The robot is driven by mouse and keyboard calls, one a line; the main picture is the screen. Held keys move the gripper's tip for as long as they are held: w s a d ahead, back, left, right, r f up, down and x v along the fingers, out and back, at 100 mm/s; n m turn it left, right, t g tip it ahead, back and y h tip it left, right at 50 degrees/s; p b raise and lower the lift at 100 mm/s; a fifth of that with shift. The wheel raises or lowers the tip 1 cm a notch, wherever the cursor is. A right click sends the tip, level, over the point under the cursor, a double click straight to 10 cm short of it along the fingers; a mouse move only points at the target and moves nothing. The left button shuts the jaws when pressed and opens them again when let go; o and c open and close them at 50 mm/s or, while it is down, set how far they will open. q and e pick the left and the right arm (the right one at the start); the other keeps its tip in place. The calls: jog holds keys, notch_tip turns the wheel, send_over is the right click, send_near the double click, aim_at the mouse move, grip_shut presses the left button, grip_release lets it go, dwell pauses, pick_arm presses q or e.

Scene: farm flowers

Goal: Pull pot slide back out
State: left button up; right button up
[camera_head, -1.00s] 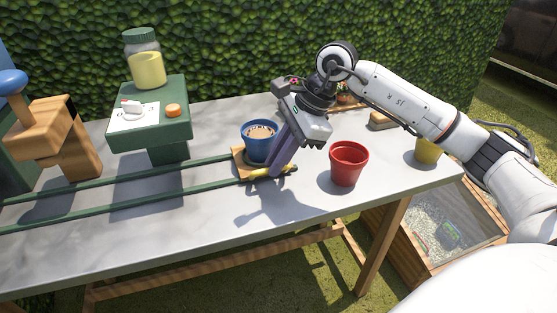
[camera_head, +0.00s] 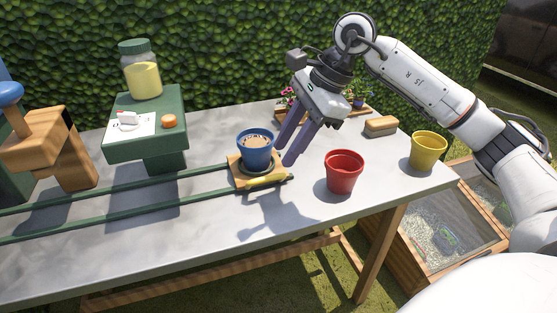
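The pot slide (camera_head: 239,176) is a small wooden platform with a yellow handle (camera_head: 268,180) at its right front. It sits at the right end of two green rails (camera_head: 120,186). A blue pot (camera_head: 255,151) filled with brown soil stands upright on it. My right gripper (camera_head: 288,152) is just right of the blue pot and above the handle, its two purple fingers spread apart with nothing between them. It looks clear of the handle. My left gripper is not in view.
A red pot (camera_head: 344,172) stands right of the slide, and a yellow pot (camera_head: 428,150) farther right. A wooden block (camera_head: 381,126) and potted flowers are behind. A green dispenser (camera_head: 150,130) with a jar (camera_head: 141,72) and a wooden press (camera_head: 48,143) stand over the rails at left.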

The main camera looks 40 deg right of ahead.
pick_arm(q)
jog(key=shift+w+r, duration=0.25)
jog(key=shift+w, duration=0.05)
pick_arm(e)
jog(key=v, duration=0.3)
jog(key=shift+r, duration=0.3)
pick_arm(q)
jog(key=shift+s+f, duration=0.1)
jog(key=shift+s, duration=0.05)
